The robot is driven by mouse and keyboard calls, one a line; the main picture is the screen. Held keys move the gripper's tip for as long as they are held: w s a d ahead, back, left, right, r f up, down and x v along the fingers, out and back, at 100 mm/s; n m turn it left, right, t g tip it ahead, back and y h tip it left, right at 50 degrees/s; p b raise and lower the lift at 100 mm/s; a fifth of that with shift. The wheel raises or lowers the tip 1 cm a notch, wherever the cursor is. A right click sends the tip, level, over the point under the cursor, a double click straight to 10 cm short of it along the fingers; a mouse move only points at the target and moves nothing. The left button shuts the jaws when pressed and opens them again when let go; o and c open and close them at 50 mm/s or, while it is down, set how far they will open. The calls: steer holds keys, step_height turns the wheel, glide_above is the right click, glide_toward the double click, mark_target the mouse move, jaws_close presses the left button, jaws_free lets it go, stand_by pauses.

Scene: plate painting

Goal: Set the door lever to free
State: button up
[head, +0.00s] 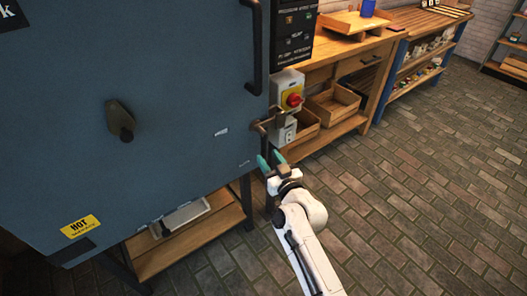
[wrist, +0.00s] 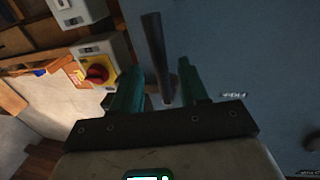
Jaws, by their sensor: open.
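The blue kiln door (head: 180,75) fills the left of the head view. A door lever (head: 262,126) sits at its right edge, beside the switch box. In the wrist view the lever (wrist: 156,50) is a dark bar running up and down, with its lower end between my fingers. My gripper (head: 270,160) has teal fingers and is just below the lever in the head view. It is open in the wrist view (wrist: 160,88), with a finger on either side of the lever; I cannot tell whether either touches it. A small white label (head: 221,132) on the door is too small to read.
A switch box with a red knob (head: 293,99) is close to the right of the lever. A dark handle (head: 252,48) is above, and a dark pivoting cover (head: 121,119) is further left. A wooden bench (head: 345,55) stands behind. The brick floor (head: 410,210) at right is clear.

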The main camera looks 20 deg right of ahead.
mark_target(265, 153)
steer(key=shift+w+a+b, duration=0.15)
steer(key=shift+w, duration=1)
steer(key=shift+w+a+b, duration=0.1)
steer(key=shift+w+b, duration=0.05)
steer(key=shift+w, duration=0.95)
steer(key=shift+c, duration=0.3)
jaws_close()
